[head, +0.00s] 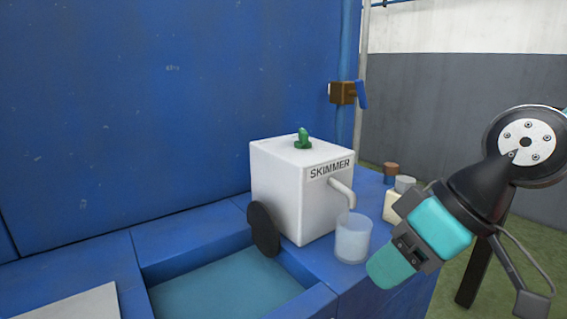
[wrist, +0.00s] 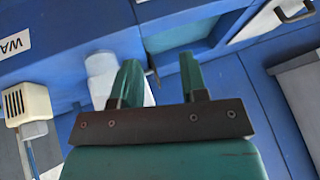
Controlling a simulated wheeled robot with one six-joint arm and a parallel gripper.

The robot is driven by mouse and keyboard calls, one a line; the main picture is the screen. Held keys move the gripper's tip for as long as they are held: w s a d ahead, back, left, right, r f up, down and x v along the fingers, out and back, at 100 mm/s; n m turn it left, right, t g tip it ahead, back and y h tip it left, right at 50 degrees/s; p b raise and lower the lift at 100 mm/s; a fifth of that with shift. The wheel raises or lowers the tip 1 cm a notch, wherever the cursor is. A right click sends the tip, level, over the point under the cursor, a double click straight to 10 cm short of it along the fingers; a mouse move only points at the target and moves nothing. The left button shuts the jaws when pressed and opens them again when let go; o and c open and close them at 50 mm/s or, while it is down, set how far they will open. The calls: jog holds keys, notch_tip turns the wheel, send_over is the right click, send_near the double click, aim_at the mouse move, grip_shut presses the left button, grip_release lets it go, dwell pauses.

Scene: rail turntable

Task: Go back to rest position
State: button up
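My gripper (head: 388,270) is at the right in the head view, pointing down and left, to the right of a clear cup. In the wrist view its two green fingers (wrist: 160,82) stand apart with nothing between them. A white box labelled SKIMMER (head: 290,190) stands on the blue bench, with a green knob (head: 303,139) on top and a spout (head: 342,190) at its side. The cup (head: 353,238) stands upright below the spout. A dark disc (head: 263,229) is at the box's left side.
A basin of water (head: 225,285) is sunk in the blue bench (head: 165,237). Small containers (head: 404,184) stand behind my gripper. A brown valve with a blue lever (head: 343,93) is on the wall pipe. The wrist view shows a white slotted box (wrist: 27,103) at left.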

jog(key=s+d+f+m+g+h, duration=0.1)
jog(key=s+d+f+g+h, duration=0.15)
jog(key=s, duration=0.55)
notch_tip(320, 180, up, 21)
jog(key=p, duration=2.1)
jog(key=shift+a+p, duration=0.35)
jog(key=shift+p, duration=0.05)
jog(key=shift+y, duration=0.25)
dwell(3.6)
